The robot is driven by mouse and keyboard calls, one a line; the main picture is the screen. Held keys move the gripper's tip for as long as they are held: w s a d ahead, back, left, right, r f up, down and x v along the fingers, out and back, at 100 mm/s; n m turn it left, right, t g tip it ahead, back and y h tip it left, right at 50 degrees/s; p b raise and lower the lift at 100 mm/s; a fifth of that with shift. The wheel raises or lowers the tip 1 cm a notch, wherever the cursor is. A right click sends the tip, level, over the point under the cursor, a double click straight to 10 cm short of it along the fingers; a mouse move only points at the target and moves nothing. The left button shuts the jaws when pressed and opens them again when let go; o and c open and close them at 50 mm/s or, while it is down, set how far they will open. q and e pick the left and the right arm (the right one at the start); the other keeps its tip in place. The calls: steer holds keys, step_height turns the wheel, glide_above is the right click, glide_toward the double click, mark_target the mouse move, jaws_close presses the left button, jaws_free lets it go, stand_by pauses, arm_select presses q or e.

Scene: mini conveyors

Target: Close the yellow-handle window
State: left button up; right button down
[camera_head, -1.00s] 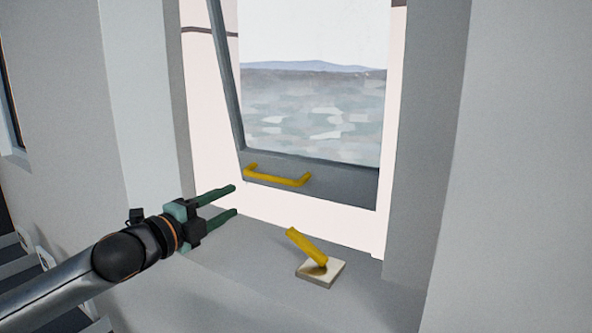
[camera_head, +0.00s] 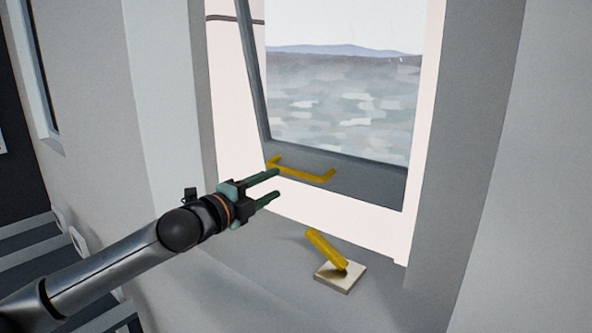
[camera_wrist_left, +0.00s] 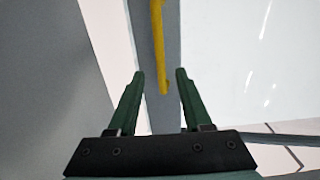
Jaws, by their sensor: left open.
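The grey-framed window (camera_head: 365,180) stands tilted open, its lower edge apart from the sill. A yellow bar handle (camera_head: 310,173) is fixed along its lower rail. My left gripper (camera_head: 273,186) is open and empty. In the head view its upper finger overlaps the handle's left part; I cannot tell whether they touch. In the left wrist view the handle (camera_wrist_left: 160,50) runs down toward the space between the open fingers (camera_wrist_left: 154,90), with its end near the fingertips. A yellow lever (camera_head: 326,247) on a pale square base (camera_head: 341,277) sits on the sill. My right gripper is not in view.
The grey sill (camera_head: 290,262) is clear around the lever base. Grey recess walls (camera_head: 470,150) flank the window at left and right. Grey steps or slats (camera_head: 35,240) show at the lower left.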

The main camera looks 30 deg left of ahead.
mark_target(294, 175)
arm_select(q)
steer(key=shift+w+d+r+p, duration=0.1)
steer(key=shift+w+p, duration=0.1)
steer(key=shift+w, duration=0.2)
steer(key=shift+w+d+r+p, duration=0.1)
steer(key=shift+w+p, duration=0.05)
steer(key=shift+w, duration=0.2)
steer(key=w+p, duration=0.1)
steer(key=w, duration=0.2)
steer(key=w+p, duration=0.1)
steer(key=w, duration=0.2)
steer(key=shift+w+d+f, duration=0.1)
steer(key=shift+d, duration=0.1)
steer(key=shift+w+f+p, duration=0.1)
steer(key=shift+w+p, duration=0.3)
steer(key=shift+w, duration=0.2)
jaws_close()
